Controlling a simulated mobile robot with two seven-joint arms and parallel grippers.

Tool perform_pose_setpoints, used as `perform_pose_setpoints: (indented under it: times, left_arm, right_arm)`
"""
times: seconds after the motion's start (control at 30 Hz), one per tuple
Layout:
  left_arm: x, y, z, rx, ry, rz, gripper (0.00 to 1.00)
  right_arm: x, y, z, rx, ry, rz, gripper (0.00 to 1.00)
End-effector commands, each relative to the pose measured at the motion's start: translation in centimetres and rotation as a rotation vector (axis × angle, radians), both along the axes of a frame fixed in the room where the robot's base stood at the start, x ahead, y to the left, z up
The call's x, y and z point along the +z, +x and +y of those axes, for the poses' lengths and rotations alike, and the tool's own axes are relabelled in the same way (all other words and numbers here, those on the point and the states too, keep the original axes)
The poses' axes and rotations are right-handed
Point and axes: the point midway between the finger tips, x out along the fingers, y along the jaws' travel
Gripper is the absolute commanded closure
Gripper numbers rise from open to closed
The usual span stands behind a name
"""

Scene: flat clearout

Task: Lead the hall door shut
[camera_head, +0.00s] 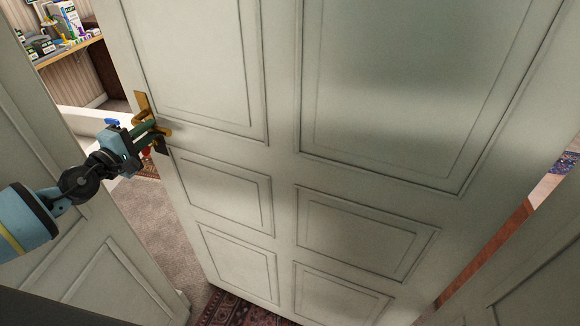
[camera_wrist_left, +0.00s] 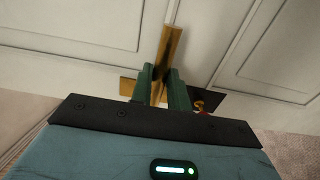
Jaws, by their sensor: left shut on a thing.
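The hall door (camera_head: 280,150) is a pale panelled door that fills most of the head view. It stands ajar, with a gap at its left edge showing carpet and a room beyond. A brass handle (camera_head: 143,104) with its plate sits near that left edge. My left gripper (camera_head: 152,130) is at the handle and shut on it. In the left wrist view the green fingers (camera_wrist_left: 163,88) close on the brass handle (camera_wrist_left: 171,48), with the white door panels (camera_wrist_left: 75,22) behind. The fingers hide part of the handle. My right gripper is not in view.
Another pale panelled surface (camera_head: 85,240) stands at the left, close to my left arm. A shelf (camera_head: 70,50) with boxes and bottles is beyond the gap. A dark red patterned rug (camera_head: 240,312) lies at the door's foot. Grey carpet (camera_head: 155,215) shows in the gap.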

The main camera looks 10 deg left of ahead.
Motion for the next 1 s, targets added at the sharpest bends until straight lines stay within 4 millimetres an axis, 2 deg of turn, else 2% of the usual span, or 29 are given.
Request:
perform_pose_setpoints:
  times: [0.3, 0.7, 1.0]
  left_arm:
    - [-0.1, -1.2, 0.1, 0.013, 0.004, 0.006, 1.0]
    - [0.0, -2.6, 0.0, 0.023, 0.006, 0.007, 1.0]
    - [0.0, -2.9, 0.0, 0.027, 0.007, 0.008, 1.0]
  right_arm:
    - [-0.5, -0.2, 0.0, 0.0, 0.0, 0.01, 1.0]
    - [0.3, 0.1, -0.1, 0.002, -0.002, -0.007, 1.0]
    - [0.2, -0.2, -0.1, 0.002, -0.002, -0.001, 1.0]
